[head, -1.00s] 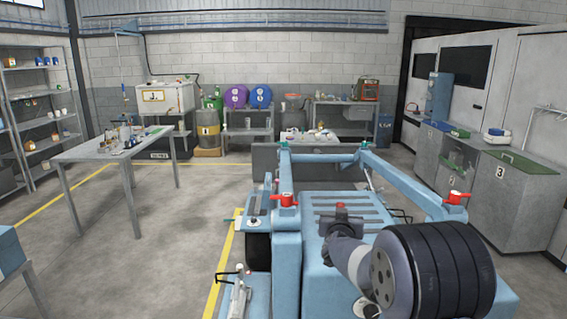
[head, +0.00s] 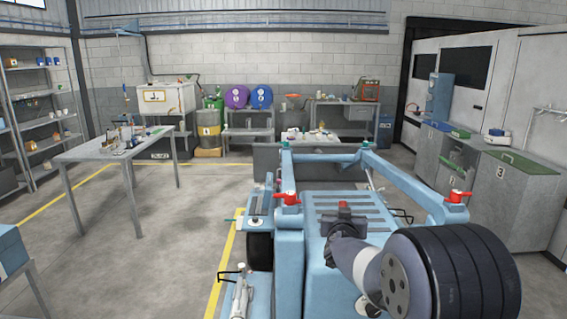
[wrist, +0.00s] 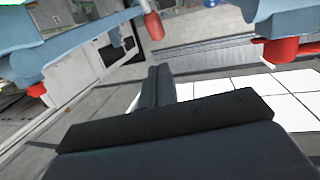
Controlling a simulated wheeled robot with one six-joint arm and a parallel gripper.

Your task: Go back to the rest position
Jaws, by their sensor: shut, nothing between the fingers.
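My gripper (wrist: 158,85) is seen in the wrist view as dark fingers pressed together beyond a wide black bar. It is shut and holds nothing. In the head view my arm is folded low at the lower right, with a large black ridged part closest to the camera. I cannot make out the gripper's fingers there.
A purple reel (head: 236,97) and a blue reel (head: 261,97) stand at the back wall. A grey workbench (head: 90,152) with small items is at left, shelves (head: 45,94) behind it. Grey cabinets (head: 505,195) line the right.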

